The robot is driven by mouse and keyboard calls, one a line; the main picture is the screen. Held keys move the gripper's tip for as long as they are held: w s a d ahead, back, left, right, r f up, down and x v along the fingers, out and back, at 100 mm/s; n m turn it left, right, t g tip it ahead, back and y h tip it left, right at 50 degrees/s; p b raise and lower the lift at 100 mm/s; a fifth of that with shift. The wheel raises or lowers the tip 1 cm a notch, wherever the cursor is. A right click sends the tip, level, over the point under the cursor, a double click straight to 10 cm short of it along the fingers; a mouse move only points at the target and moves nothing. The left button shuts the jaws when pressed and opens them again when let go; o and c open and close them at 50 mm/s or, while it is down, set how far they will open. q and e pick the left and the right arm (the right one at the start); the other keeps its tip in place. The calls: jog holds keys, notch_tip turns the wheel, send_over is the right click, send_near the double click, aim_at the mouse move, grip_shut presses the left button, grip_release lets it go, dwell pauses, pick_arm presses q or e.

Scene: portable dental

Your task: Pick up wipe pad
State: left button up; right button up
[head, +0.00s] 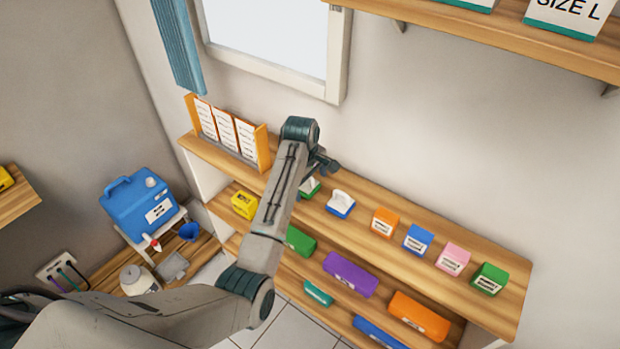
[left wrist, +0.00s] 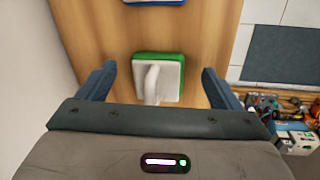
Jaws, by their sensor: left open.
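A green box with a white wipe pad (left wrist: 154,84) on top shows between my fingers in the left wrist view. In the head view the green box (head: 313,189) is on the top shelf, partly hidden by my arm. My left gripper (head: 323,166) is above it, and its two fingers (left wrist: 159,74) are open on either side with nothing gripped. A blue box with a white pad (head: 341,202) stands to the right of the green one; its edge (left wrist: 157,2) shows at the top of the left wrist view. My right gripper is not in view.
Orange (head: 385,222), blue (head: 418,240), pink (head: 453,258) and green (head: 489,279) boxes line the wooden shelf (head: 505,318) to the right. An orange holder with papers (head: 228,130) stands at the shelf's left end. The wall is close behind the shelf.

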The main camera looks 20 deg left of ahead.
pick_arm(q)
jog(key=shift+w+a+f, duration=0.1)
jog(key=shift+w+f, duration=0.2)
jog(key=shift+f, duration=0.2)
jog(key=shift+w+f, duration=0.3)
jog(key=shift+f, duration=0.2)
jog(key=shift+s, duration=0.1)
jog(key=shift+s+r, duration=0.3)
jog(key=shift+s, duration=0.05)
jog(key=shift+c, duration=1.4)
jog(key=c, duration=0.7)
jog(key=shift+c, duration=0.5)
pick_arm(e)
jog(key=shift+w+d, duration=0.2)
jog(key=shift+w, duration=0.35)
